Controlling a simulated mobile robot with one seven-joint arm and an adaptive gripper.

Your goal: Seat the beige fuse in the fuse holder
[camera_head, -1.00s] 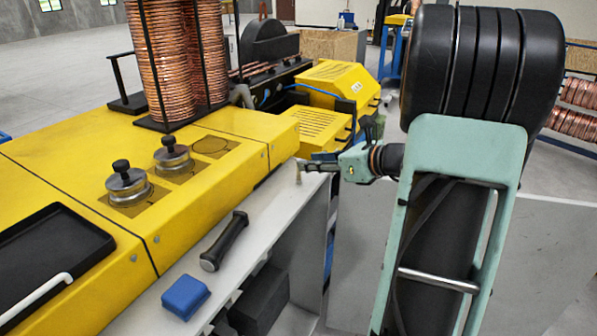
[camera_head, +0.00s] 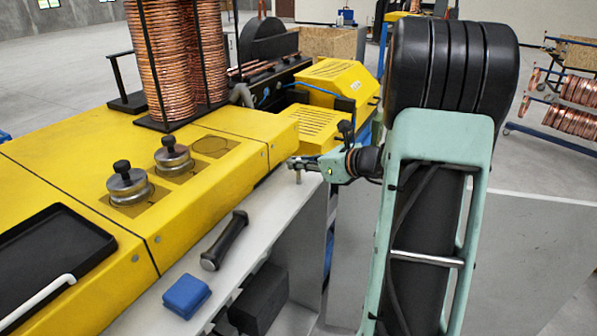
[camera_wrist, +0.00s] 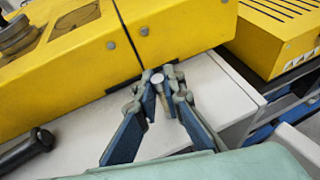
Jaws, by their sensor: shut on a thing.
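The small beige fuse (camera_head: 298,177) is upright at the far end of the grey shelf top in the head view. Its round pale end (camera_wrist: 157,78) shows between the fingertips in the wrist view. My gripper (camera_head: 300,163) is shut on its upper part, with the blue-padded fingers on either side. I cannot tell whether its lower end touches the shelf. I cannot make out the fuse holder for certain in either view.
The yellow machine (camera_head: 215,200) runs along the shelf (camera_head: 262,215) and stands higher than it. Two metal parts with black knobs (camera_head: 128,185) sit on it. A black-handled object (camera_head: 224,240) and a blue block (camera_head: 186,297) lie on the shelf, with bare surface between them and my gripper.

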